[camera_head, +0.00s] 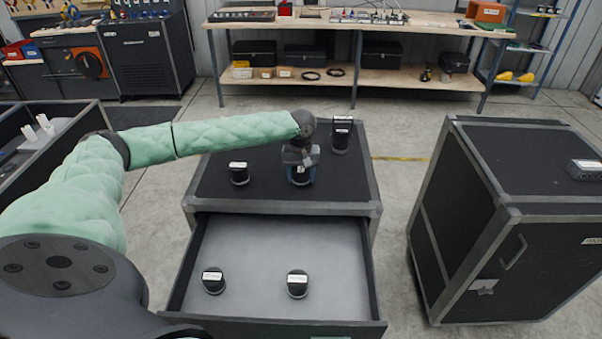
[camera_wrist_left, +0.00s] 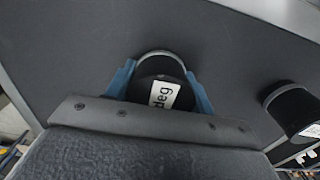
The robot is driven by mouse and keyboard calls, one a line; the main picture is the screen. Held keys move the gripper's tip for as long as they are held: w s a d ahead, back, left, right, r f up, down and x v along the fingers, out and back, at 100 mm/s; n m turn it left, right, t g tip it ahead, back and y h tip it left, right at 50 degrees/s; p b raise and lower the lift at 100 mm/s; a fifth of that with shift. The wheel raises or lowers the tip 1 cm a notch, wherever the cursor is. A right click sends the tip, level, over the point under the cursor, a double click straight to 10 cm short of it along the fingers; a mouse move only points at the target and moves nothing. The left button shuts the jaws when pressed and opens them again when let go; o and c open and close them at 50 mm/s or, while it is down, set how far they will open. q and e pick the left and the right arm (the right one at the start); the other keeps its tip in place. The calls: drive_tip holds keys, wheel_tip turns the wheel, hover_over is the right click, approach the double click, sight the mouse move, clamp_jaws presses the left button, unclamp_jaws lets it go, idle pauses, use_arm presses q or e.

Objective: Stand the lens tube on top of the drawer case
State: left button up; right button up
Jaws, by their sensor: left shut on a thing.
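My left gripper (camera_head: 301,176) is over the top of the drawer case (camera_head: 215,192), fingers pointing down. It is shut on a short black cylinder with a white label, taken as the lens tube (camera_head: 300,175). In the left wrist view the lens tube (camera_wrist_left: 158,92) sits between the blue fingers (camera_wrist_left: 160,95), its label reading "deg". The tube looks upright, at or just above the case top; contact cannot be told. The case's drawer (camera_head: 340,262) is pulled open at the front. My right gripper is out of view.
A black cylinder (camera_head: 239,173) stands left on the case top, a taller one (camera_head: 341,136) at back right. Two more black cylinders (camera_head: 213,280) (camera_head: 297,284) stand in the drawer. A large black case (camera_head: 510,240) is at right, an open case (camera_head: 60,155) at left.

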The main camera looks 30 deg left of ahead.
use_arm(q)
drive_tip(key=shift+f, duration=0.1)
drive_tip(key=shift+f, duration=0.1)
drive_tip(key=o, duration=1.2)
drive_tip(key=shift+c, duration=0.2)
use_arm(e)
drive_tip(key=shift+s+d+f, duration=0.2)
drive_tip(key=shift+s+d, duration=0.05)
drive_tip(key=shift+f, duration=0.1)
use_arm(q)
drive_tip(key=shift+d+r+b, duration=0.1)
drive_tip(key=shift+r+b, duration=0.35)
drive_tip(key=shift+r, duration=0.35)
wheel_tip(320, 180, up, 9)
drive_tip(key=b, duration=0.3)
drive_tip(key=shift+r, duration=0.15)
drive_tip(key=shift+r+b, duration=0.3)
drive_tip(key=shift+r, duration=0.45)
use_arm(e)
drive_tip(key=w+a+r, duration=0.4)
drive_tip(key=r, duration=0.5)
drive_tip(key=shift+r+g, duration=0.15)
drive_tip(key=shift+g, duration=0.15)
use_arm(q)
drive_tip(key=shift+f, duration=0.1)
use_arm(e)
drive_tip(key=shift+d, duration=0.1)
